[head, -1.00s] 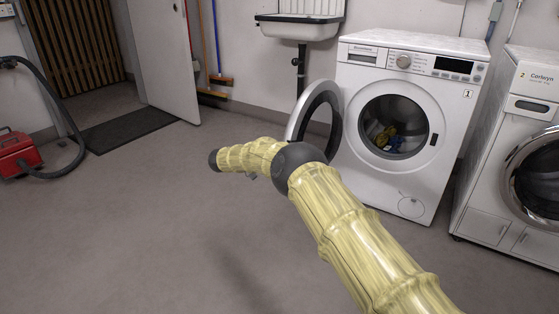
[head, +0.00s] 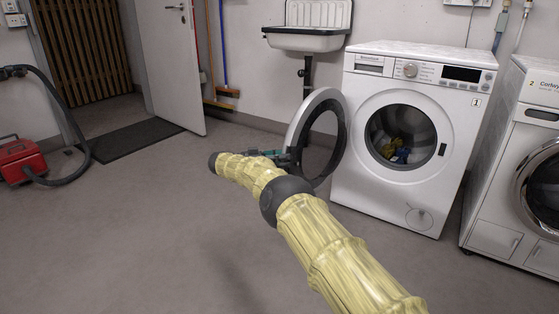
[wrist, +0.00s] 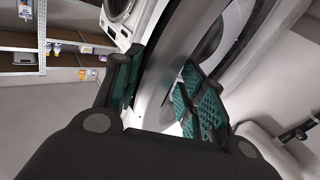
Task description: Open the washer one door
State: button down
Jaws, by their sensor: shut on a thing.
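Washer one (head: 408,130) is the white front-loader marked "1" in the head view. Its round door (head: 334,150) stands swung wide open to the left of the drum opening (head: 400,137). Yellow and blue laundry shows inside the drum. My gripper (head: 276,154) is at the door's left edge, partly hidden by my arm. In the wrist view, the door rim (wrist: 165,70) passes between the green finger pads of my gripper (wrist: 160,95), which is shut on it.
A second washer (head: 520,170) marked "2" stands at the right. A sink (head: 308,38) hangs on the wall behind the open door. A red vacuum cleaner (head: 20,160) lies at the far left. The floor in front is clear.

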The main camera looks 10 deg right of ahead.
jog(key=shift+w+d+r, duration=0.3)
jog(key=shift+d+r, duration=0.15)
jog(key=shift+d, duration=0.35)
jog(key=c, duration=1)
grip_release()
jog(key=shift+d+f, duration=0.1)
jog(key=shift+d, duration=0.05)
jog(key=shift+c, duration=0.2)
jog(key=shift+d, duration=0.25)
jog(key=shift+a+f, duration=0.2)
jog(key=shift+a, duration=0.25)
jog(key=shift+s+a+f, duration=0.1)
jog(key=shift+a+f, duration=0.05)
